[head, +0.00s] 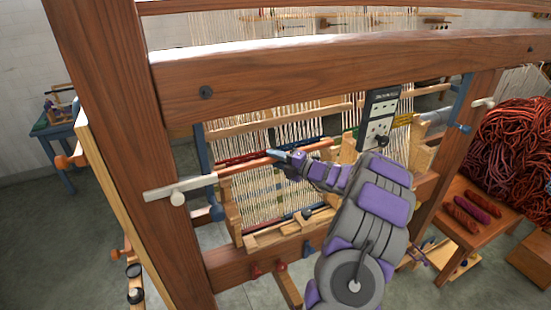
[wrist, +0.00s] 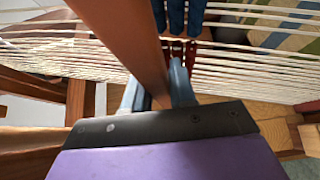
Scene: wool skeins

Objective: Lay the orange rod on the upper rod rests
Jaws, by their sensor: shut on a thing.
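The orange rod (head: 250,163) runs slantwise in front of the loom's warp threads in the head view. My gripper (head: 284,156) is shut around its middle. In the wrist view the rod (wrist: 135,40) passes between the two blue fingers of my gripper (wrist: 157,90) and runs out past the top edge. The rod's left end appears close to a pale bracket (head: 180,189) on the left post; I cannot tell whether they touch. Another pale bracket (head: 483,102) is on the right post. Which fittings are the upper rod rests is not clear.
A thick wooden beam (head: 330,72) crosses above my arm. Warp threads (wrist: 245,55) lie close to my fingers. A panel with holes (head: 379,118) hangs right of my gripper. A small table (head: 470,235) with several skeins and a large red wool heap (head: 510,145) stand right.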

